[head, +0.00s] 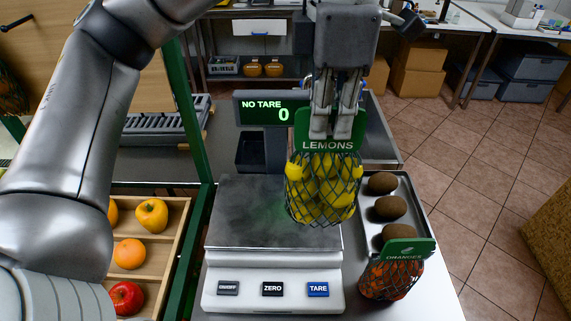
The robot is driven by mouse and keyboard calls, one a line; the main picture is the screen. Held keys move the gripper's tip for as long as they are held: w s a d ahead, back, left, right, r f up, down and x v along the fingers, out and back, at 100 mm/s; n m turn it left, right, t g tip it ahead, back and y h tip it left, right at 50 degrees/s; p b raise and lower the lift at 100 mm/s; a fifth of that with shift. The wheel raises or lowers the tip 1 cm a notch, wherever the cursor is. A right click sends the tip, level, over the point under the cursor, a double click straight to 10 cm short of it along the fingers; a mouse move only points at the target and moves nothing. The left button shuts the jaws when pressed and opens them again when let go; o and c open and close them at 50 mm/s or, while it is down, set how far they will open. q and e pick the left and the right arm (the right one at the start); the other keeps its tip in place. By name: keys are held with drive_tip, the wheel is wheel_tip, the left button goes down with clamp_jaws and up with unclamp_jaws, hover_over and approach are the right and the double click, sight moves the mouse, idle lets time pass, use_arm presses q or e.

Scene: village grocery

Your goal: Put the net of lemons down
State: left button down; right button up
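The net of lemons (322,190) hangs under my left gripper (332,132) in the head view. It is a dark mesh bag of yellow lemons with a green header card marked LEMONS. The gripper's fingers are closed on the card at its top. The net hangs upright in front of the right part of the scale's grey plate (250,215); whether its bottom touches the plate I cannot tell. The scale display (268,110) reads NO TARE and 0. My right gripper is not in view.
A metal tray (409,207) with 3 brown kiwis (390,208) lies right of the scale. A net of oranges (393,275) with a green card is at its near end. A wooden crate (178,240) with fruit is at the left. The left part of the scale plate is bare.

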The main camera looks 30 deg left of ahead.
use_arm(q)
drive_tip(key=shift+w+a+f+p, duration=0.2)
drive_tip(key=shift+w+a+f, duration=0.1)
drive_tip(key=shift+w+a, duration=0.25)
drive_tip(key=shift+w+a+f+p, duration=0.25)
drive_tip(key=shift+w+a, duration=0.1)
drive_tip(key=shift+a, duration=0.3)
drive_tip(key=w+a+f+p, duration=0.1)
drive_tip(key=w+a+f, duration=0.2)
drive_tip(key=f, duration=0.2)
drive_tip(key=w+a+f+p, duration=0.2)
drive_tip(key=w+a+f, duration=0.1)
drive_tip(key=f, duration=0.3)
drive_tip(key=shift+w+a+f+p, duration=0.2)
drive_tip(key=shift+w+a+p, duration=0.15)
drive_tip(key=shift+a, duration=0.4)
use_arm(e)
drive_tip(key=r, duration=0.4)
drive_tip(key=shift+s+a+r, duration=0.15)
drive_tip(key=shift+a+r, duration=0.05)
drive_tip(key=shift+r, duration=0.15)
use_arm(q)
drive_tip(key=shift+f, duration=0.2)
drive_tip(key=c, duration=1.6)
unclamp_jaws()
drive_tip(key=shift+c, duration=0.2)
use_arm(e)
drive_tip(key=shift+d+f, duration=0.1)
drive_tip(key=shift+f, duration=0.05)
